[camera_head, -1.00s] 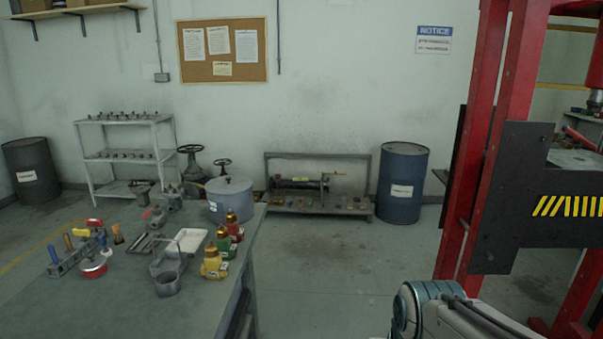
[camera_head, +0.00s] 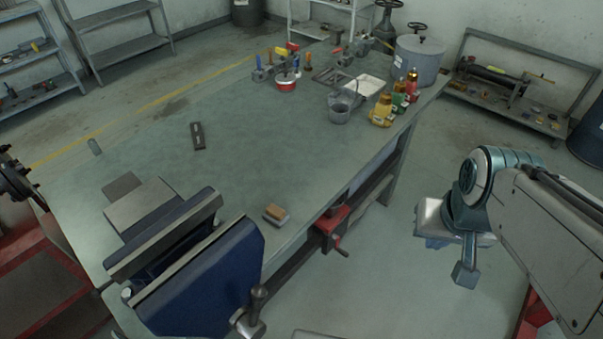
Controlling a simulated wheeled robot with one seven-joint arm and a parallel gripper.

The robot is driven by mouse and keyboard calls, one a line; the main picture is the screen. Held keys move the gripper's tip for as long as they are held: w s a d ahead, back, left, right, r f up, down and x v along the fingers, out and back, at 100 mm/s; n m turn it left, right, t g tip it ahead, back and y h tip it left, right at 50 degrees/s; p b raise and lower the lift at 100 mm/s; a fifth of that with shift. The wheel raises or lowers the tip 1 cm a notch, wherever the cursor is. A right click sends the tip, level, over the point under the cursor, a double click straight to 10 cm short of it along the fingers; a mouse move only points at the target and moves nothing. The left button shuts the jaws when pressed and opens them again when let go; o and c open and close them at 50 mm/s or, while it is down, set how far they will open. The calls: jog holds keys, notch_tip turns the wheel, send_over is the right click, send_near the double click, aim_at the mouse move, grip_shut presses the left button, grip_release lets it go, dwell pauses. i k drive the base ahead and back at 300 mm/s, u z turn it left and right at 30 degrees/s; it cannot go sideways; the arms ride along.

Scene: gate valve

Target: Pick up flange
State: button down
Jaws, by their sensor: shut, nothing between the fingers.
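I cannot pick out a flange for certain. A dark round metal part (camera_head: 14,180), flange-like in outline, shows at the left edge above a red stand, partly cut off by the frame. My gripper (camera_head: 465,275) hangs at the right, past the workbench's right edge, over open floor. It is shut with nothing held, and far from the dark round part.
The green-grey workbench (camera_head: 235,150) fills the middle. A large blue vise (camera_head: 205,285) stands at its near edge, with a small brush-like block (camera_head: 276,214) beside it. Bottles, tools, a cup and a grey pot (camera_head: 418,65) crowd the far end. The bench middle is mostly clear.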

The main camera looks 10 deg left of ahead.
aim_at(331, 205)
jog(key=u, duration=0.55)
jog(key=k, duration=1.25)
jog(key=z, duration=0.9)
jog(key=i, duration=0.7)
jog(key=z, duration=0.55)
jog(key=i, duration=0.75)
jog(key=u, duration=0.75)
jog(key=i, duration=0.55)
jog(key=u, duration=0.55)
